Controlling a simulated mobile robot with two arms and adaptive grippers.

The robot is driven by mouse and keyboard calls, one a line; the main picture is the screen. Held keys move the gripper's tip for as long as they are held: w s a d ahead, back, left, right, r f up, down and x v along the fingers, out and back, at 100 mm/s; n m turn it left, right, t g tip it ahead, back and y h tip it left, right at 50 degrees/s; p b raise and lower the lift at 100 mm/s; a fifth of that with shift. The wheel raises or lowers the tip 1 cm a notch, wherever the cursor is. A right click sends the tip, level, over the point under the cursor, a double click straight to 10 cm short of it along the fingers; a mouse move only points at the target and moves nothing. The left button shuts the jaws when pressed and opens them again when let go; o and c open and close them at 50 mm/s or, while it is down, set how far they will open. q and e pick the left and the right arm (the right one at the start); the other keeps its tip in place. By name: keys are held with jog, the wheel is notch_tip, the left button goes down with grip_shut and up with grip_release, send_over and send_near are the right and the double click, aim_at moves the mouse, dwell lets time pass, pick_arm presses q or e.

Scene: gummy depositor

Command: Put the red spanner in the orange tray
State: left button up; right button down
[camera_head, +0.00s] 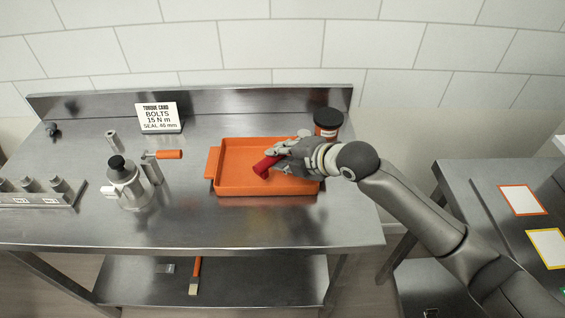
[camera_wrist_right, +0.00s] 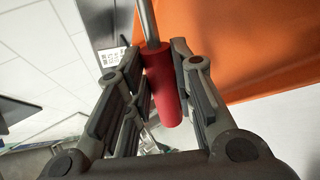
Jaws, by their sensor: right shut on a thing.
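The orange tray (camera_head: 232,190) lies on the steel table, right of its middle. My right gripper (camera_head: 279,157) is over the right part of the tray, shut on the red spanner (camera_head: 265,166). In the right wrist view the spanner's red handle (camera_wrist_right: 163,85) is between the two fingers, with a metal shaft running up out of the picture. The tray's orange surface (camera_wrist_right: 270,45) fills the upper right there. I cannot tell whether the spanner touches the tray. My left gripper is not in view.
A dark-lidded jar (camera_head: 328,122) stands behind the tray's right corner. Left of the tray are an orange-handled part (camera_head: 168,154) and a metal pot-like device (camera_head: 126,183). A torque card (camera_head: 159,117) stands at the back. A second table (camera_head: 480,190) is at the right.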

jog(key=shift+w+d+f, duration=0.1)
jog(key=shift+w+f, duration=0.2)
notch_tip(320, 180, down, 2)
jog(key=shift+f+p, duration=0.15)
jog(key=shift+p, duration=0.45)
jog(key=shift+f, duration=0.3)
jog(key=shift+f, duration=0.2)
jog(key=c, duration=1.5)
grip_release()
jog(key=shift+f, duration=0.1)
